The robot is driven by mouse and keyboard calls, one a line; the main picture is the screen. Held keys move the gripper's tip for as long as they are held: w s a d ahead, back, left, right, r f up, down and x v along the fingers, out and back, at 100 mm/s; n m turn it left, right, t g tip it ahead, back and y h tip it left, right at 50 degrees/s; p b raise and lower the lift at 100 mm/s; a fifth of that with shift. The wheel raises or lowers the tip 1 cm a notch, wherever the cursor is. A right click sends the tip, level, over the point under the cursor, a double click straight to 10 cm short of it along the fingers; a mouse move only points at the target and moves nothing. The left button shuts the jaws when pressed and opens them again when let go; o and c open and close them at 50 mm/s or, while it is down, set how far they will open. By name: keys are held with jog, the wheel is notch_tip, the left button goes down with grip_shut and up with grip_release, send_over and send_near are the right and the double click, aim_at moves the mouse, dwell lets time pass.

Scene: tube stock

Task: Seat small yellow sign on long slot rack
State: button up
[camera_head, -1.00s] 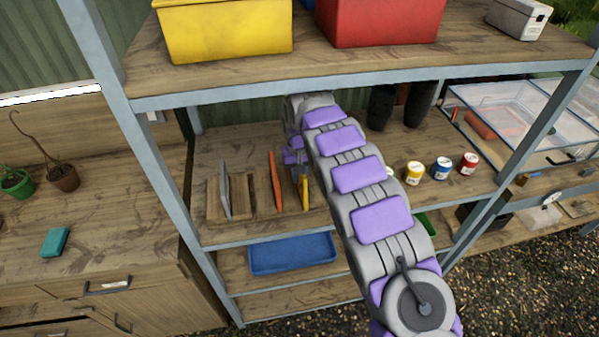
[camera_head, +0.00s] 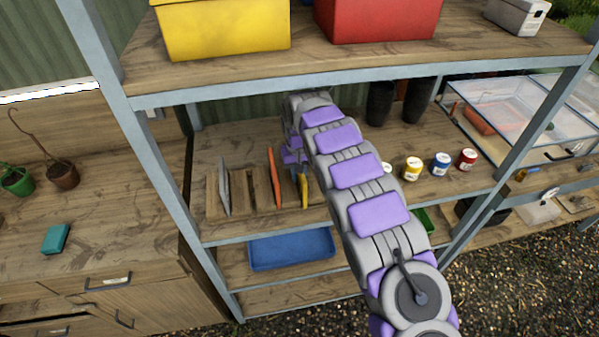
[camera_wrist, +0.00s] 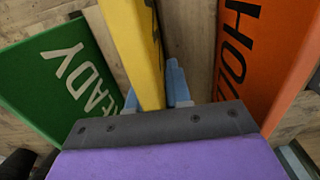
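The small yellow sign (camera_head: 304,191) stands upright in the head view at the front of the wooden long slot rack (camera_head: 211,200). In the wrist view the yellow sign (camera_wrist: 138,45) runs between the pale blue fingers of my gripper (camera_wrist: 158,92), which lie close against both its faces. My gripper is shut on it. The sign's lower edge is not clear, so I cannot tell whether it sits in a slot. An orange sign (camera_head: 274,178) stands just left of it, and a grey sign (camera_head: 224,187) stands further left. My arm hides the rack's right part.
In the wrist view a green sign (camera_wrist: 68,75) and the orange sign (camera_wrist: 268,55) flank my gripper closely. The upper shelf (camera_head: 360,80) is overhead. Paint tins (camera_head: 441,166) and dark pots (camera_head: 417,100) stand right of my arm. A blue tray (camera_head: 291,250) is below.

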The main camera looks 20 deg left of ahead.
jog(key=shift+o, duration=0.7)
jog(key=shift+w+f, duration=0.1)
jog(key=shift+f, duration=0.2)
jog(key=o, duration=0.4)
jog(key=shift+a+r, duration=0.1)
jog(key=shift+a, duration=0.15)
jog(key=shift+c, duration=0.2)
jog(key=shift+d, duration=0.15)
jog(key=shift+w+r, duration=0.1)
jog(key=shift+r, duration=0.05)
notch_tip(320, 180, up, 4)
jog(key=shift+f+p, duration=0.25)
jog(key=shift+p, duration=0.35)
jog(key=s+d, duration=0.4)
jog(key=s, duration=0.2)
jog(key=s+d+r+p, duration=0.1)
jog(key=s+d, duration=0.3)
jog(key=s, duration=0.3)
jog(key=shift+s+r, duration=0.15)
jog(key=shift+s, duration=0.15)
jog(key=shift+d, duration=0.1)
